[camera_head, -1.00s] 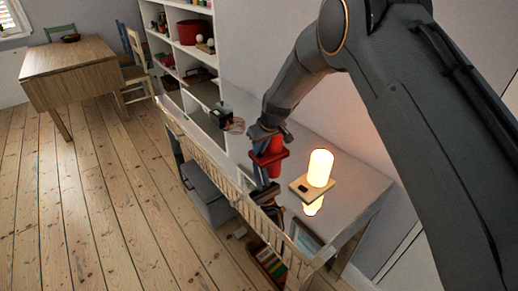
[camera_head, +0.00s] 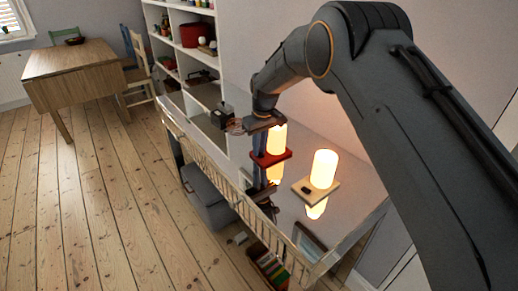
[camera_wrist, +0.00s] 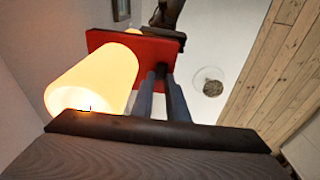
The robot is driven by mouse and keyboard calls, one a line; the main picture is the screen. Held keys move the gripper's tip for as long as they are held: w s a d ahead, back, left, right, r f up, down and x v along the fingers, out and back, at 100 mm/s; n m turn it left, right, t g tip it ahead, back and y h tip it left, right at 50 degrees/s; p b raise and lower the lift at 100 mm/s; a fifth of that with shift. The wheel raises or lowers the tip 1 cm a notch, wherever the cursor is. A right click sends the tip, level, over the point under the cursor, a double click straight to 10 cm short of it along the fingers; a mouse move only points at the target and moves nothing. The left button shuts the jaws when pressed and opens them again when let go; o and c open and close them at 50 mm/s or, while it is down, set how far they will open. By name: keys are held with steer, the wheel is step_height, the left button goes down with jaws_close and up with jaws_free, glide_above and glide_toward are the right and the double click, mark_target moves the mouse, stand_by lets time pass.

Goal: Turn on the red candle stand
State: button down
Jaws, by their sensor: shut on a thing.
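In the wrist view, the red base (camera_wrist: 152,47) shows behind my gripper (camera_wrist: 161,75), with the lit candle (camera_wrist: 95,80) to the left of the fingers. The fingers are close together, shut on the red stand. Their exact contact is hard to make out.
A second lit candle (camera_head: 324,168) on a pale wooden base (camera_head: 303,187) stands just to the right. A small dark box-like object (camera_head: 222,113) is on the top to the left. A shelf unit stands behind; floorboards (camera_head: 90,210) at the left are clear.

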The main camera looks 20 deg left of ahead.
mark_target(261, 155)
steer(key=c, duration=2)
jaws_free()
steer(key=shift+r, duration=0.1)
step_height(261, 155, up, 8)
steer(key=d+b, duration=0.1)
steer(key=b, duration=0.1)
steer(key=shift+s+f, duration=0.25)
